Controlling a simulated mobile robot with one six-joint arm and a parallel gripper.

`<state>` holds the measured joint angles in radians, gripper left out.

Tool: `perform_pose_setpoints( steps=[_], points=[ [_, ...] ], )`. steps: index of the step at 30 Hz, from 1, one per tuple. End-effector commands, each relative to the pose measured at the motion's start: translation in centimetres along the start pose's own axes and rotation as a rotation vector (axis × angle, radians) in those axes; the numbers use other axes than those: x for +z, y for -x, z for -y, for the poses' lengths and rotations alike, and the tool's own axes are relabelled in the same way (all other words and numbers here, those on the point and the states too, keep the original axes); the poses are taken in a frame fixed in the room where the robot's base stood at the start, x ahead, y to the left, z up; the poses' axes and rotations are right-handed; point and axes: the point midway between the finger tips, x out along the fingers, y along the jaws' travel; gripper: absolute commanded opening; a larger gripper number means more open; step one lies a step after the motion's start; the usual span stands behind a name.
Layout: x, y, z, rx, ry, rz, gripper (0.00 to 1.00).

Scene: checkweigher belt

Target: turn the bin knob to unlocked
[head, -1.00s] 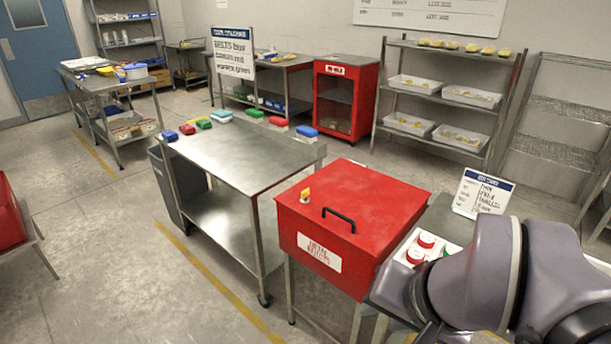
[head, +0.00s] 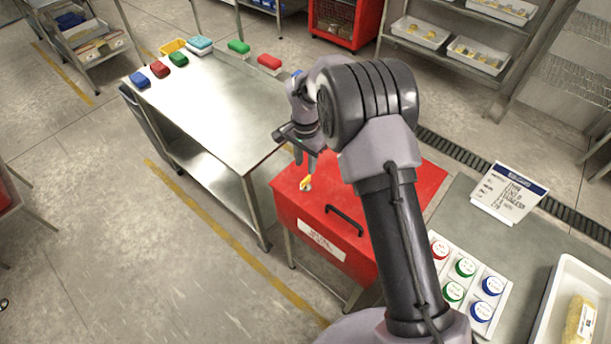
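The red bin (head: 340,262) stands in the middle of the head view, with a black handle (head: 345,217) on its lid and a white label on its front. The bin knob (head: 306,183) is a small yellow-orange knob on a pale base near the lid's far left corner. Its lock marking is too small to read. My gripper (head: 305,163) points down just above the knob, with its two fingers apart and nothing seen between them. In this view I cannot tell whether the fingertips touch the knob. My arm hides the right part of the lid.
A steel table (head: 215,95) with several coloured packs along its far edge stands left of the bin. At right are a panel of coloured buttons (head: 465,272), a sign (head: 508,192) and a white tray (head: 545,310) with a yellow pack.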

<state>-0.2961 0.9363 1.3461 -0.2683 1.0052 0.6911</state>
Motion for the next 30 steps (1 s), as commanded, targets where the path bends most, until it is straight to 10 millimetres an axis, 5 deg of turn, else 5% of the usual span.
perform_pose_setpoints(
  steps=[3, 9, 20, 25, 30],
  points=[
    [0.0, -3.7, -0.1, 0.002, 0.001, 0.001, 0.32],
    [0.0, -7.2, 0.0, -0.001, 0.000, 0.000, 0.32],
    [-0.1, -7.9, 0.0, -0.001, 0.000, -0.001, 0.32],
    [-0.1, -7.8, 0.0, -0.001, 0.001, -0.001, 0.00],
    [-0.1, -7.8, 0.0, -0.001, 0.001, -0.001, 0.00]
  ],
)
